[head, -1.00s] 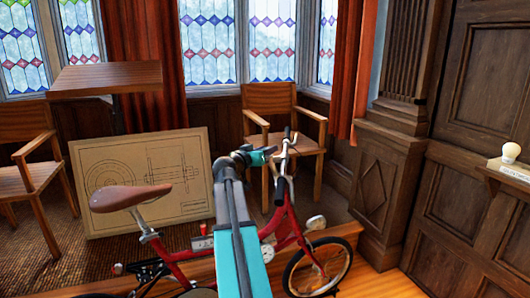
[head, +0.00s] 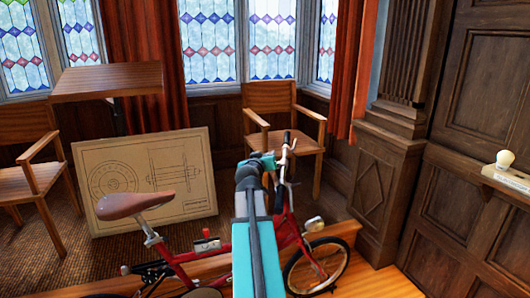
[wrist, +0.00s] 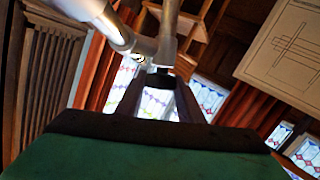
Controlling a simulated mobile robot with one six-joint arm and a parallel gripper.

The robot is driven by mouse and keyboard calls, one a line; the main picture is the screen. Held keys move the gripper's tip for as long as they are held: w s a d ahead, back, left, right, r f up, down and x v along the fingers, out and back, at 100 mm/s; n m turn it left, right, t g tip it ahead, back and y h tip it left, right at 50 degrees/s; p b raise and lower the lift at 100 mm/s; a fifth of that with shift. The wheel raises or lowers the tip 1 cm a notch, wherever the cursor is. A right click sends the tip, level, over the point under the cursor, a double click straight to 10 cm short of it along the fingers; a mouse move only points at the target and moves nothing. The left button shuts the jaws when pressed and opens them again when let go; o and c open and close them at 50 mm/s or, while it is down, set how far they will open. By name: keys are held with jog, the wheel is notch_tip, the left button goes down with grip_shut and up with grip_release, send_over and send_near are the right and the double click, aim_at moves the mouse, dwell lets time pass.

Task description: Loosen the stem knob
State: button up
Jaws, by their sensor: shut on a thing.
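A red folding bicycle (head: 185,258) with a brown saddle (head: 134,204) stands upright ahead of me. Its handlebar (head: 284,168) is at the front, just right of my forearm. My gripper (head: 262,164) is beside the handlebar, mostly hidden behind my own arm. In the wrist view, my gripper (wrist: 158,92) has its two dark fingers on either side of a small black stem knob (wrist: 158,79). It is shut on this knob, next to the silver stem (wrist: 165,35). The knob is hidden in the head view.
A wooden armchair (head: 262,104) stands close behind the handlebar. A drawing board (head: 95,214) leans behind the saddle. Wood panelling (head: 383,195) is at the right, with a ledge (head: 510,180) bearing a bulb-shaped object (head: 505,157). The bicycle stands near a raised wooden step (head: 335,238).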

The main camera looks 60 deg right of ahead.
jog(key=shift+r+n+t+y+p, duration=0.35)
jog(key=shift+n+t+y+p, duration=0.25)
jog(key=shift+p, duration=1.4)
jog(key=shift+w+f+n+t+p, duration=0.15)
jog(key=shift+n+t+p, duration=0.2)
jog(key=shift+p, duration=0.45)
jog(key=o, duration=1.1)
jog(key=shift+f, duration=0.15)
jog(key=shift+c, duration=0.2)
jog(key=shift+s+a+b, duration=0.3)
jog(key=shift+s+a, duration=0.15)
jog(key=shift+a, duration=0.15)
jog(key=b+v, duration=0.3)
jog(key=v, duration=0.1)
jog(key=shift+s+a, duration=0.1)
jog(key=shift+a, duration=0.1)
